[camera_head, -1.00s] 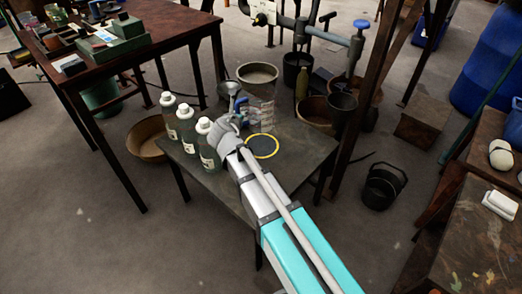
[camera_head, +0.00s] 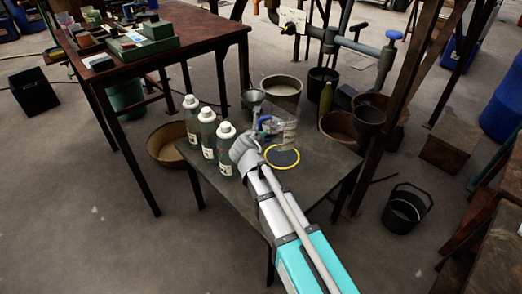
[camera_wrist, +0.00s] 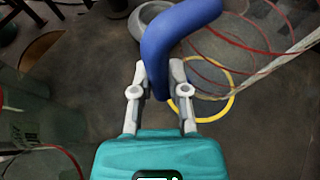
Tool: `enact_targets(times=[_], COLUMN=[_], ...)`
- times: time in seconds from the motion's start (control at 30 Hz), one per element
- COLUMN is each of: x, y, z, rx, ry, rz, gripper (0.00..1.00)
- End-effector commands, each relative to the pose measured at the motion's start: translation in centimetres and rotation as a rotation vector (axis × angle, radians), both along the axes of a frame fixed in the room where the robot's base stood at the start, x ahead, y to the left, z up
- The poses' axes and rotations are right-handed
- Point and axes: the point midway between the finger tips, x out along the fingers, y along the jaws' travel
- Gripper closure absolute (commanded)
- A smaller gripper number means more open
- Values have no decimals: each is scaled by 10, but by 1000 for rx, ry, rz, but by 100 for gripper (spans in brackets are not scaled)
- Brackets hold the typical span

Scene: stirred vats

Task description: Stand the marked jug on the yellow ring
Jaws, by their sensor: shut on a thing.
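The marked jug (camera_head: 284,130) is clear, with graduation marks and a blue handle. My gripper (camera_head: 256,138) is shut on its blue handle, which fills the space between the fingers in the wrist view (camera_wrist: 172,48). Red lines circle the jug's clear wall there. The yellow ring (camera_head: 282,166) lies on the small dark table, around a dark disc. In the head view the jug's lower end overlaps the ring's far part. The ring also shows in the wrist view (camera_wrist: 232,103), partly behind the jug and a finger. I cannot tell whether the jug touches the table.
Several white-capped bottles (camera_head: 208,135) stand left of my gripper on the small table (camera_head: 318,180). A grey funnel (camera_head: 253,98) stands behind the gripper. A large pot (camera_head: 281,90) is beyond the jug. The table's front right is bare.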

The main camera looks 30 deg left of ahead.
Motion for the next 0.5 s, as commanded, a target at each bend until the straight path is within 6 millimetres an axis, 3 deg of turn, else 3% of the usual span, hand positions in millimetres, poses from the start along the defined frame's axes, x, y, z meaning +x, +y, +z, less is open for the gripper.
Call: enact_targets(times=[0.03,0.2,0.5], x=[0,0,0], y=[0,0,0], z=[-10,-21,-22], rx=[-1,-1,-1], ry=[0,0,0], rz=[0,0,0], gripper=[100,100,100])
